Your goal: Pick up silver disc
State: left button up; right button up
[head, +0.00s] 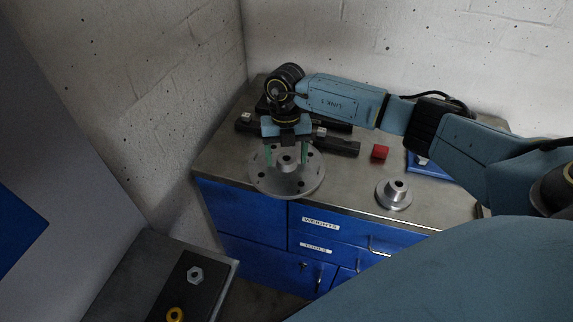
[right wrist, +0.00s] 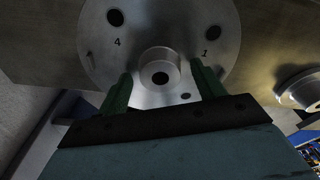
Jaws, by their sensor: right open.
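The large silver disc (head: 285,181) lies flat on the grey worktop, with several holes and a raised hub at its centre. In the right wrist view the disc (right wrist: 100,45) shows the marks 4 and 1, and its hub (right wrist: 160,66) sits between my fingertips. My right gripper (head: 286,155) is over the disc, pointing down, with green fingers open on either side of the hub. In the right wrist view the gripper (right wrist: 162,82) looks apart from the hub; whether a finger touches the disc I cannot tell. My left gripper is not in view.
A smaller silver flanged piece (head: 394,194), a red block (head: 379,152) and a blue tray (head: 430,166) are to the right on the worktop (head: 345,180). Black bars (head: 335,145) lie behind the disc. A lower bench (head: 140,262) holds a nut (head: 195,273) and a yellow ring (head: 175,314).

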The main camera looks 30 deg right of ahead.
grip_shut()
jog(key=shift+w+r, duration=0.15)
dwell(0.4)
jog(key=shift+r, duration=0.1)
jog(key=shift+r, duration=0.3)
notch_tip(320, 180, up, 9)
